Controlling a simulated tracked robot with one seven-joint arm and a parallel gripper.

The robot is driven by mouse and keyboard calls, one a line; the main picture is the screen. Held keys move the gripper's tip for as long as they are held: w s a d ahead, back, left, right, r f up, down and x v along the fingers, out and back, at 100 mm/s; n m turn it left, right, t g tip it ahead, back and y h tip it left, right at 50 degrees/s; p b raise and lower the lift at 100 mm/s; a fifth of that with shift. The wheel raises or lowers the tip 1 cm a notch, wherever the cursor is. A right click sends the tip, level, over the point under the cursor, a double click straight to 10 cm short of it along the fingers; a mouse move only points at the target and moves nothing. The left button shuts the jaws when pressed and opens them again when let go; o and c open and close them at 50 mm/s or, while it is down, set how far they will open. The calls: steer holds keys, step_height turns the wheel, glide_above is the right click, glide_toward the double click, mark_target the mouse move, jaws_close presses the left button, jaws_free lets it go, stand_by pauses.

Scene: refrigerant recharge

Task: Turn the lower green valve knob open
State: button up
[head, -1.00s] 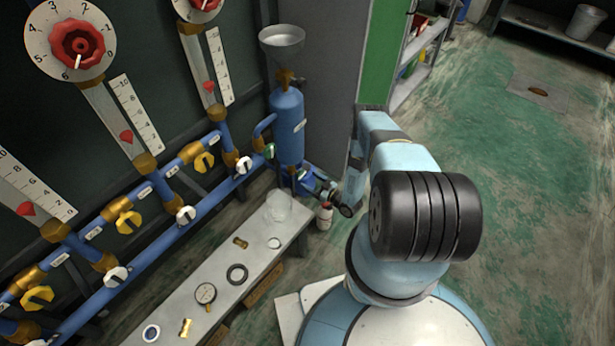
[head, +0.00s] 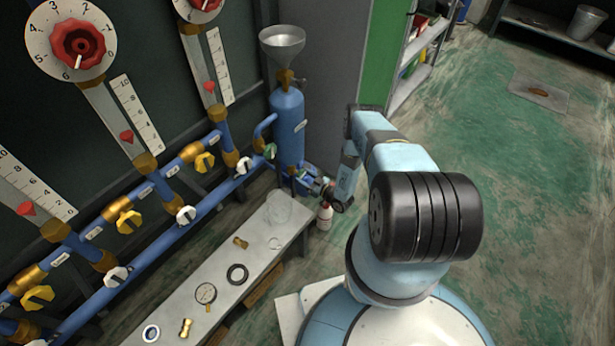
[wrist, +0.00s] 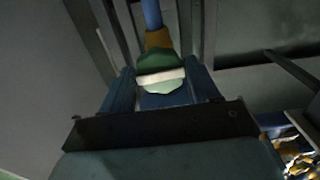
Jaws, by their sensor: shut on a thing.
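The lower green valve knob (wrist: 160,62) has a pale bar across its face and sits below a brass fitting on a blue pipe in the wrist view. My gripper (wrist: 161,80) is shut on it, with one blue finger on each side. The pale bar lies nearly level in that view. In the head view my gripper (head: 307,179) reaches to the foot of the blue cylinder (head: 287,125). The lower knob cannot be made out clearly there. Another green knob (head: 270,151) sits higher, left of the cylinder.
A metal funnel (head: 282,42) tops the cylinder. A low bench (head: 222,262) with a glass jar (head: 279,212) and small parts stands left of my arm. A small white bottle (head: 324,214) stands below my gripper. The floor at right is open.

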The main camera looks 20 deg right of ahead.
steer(key=n, duration=0.4)
steer(key=shift+w+d, duration=0.1)
steer(key=shift+d, duration=0.05)
stand_by(0.4)
steer(key=n, duration=0.4)
steer(key=shift+d+r+n, duration=0.1)
steer(key=shift+n, duration=0.2)
steer(key=n, duration=0.4)
steer(key=shift+w, duration=0.1)
